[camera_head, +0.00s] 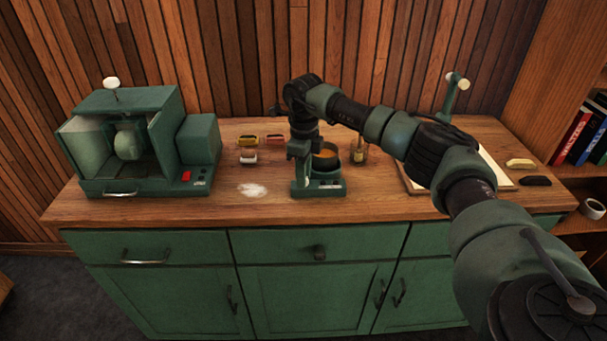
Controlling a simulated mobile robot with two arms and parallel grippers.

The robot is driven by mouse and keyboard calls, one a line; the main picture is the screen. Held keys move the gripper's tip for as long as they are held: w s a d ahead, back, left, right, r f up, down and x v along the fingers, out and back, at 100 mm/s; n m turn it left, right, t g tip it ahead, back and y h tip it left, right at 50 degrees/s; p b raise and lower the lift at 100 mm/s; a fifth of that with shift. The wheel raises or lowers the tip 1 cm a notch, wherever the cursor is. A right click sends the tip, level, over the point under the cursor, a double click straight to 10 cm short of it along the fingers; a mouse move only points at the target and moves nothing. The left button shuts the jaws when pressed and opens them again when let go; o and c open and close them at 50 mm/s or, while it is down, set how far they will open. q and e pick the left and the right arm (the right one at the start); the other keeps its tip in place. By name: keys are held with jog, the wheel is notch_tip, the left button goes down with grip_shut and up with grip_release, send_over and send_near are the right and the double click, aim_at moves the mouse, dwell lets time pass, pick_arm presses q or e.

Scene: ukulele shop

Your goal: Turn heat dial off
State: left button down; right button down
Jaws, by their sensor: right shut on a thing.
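A small green warmer (327,188) stands on the wooden counter near its front edge. It holds a dark pot (327,160) with amber contents. My right gripper (303,180) points down at the front left of the warmer and is shut there. The heat dial is hidden behind the gripper, so its setting cannot be read. The gripper appears to be closed on the dial. My left gripper is not in view.
A green machine (120,135) stands on the left of the counter (215,205). White powder (252,190) lies left of the warmer. A small bottle (360,152) stands right of the pot. A pale board (495,172) lies to the right, partly behind my arm.

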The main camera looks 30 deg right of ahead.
jog(key=c, duration=1.2)
grip_release()
jog(key=shift+r, duration=0.1)
notch_tip(320, 180, up, 8)
jog(key=shift+f+b, duration=0.15)
jog(key=shift+b, duration=0.65)
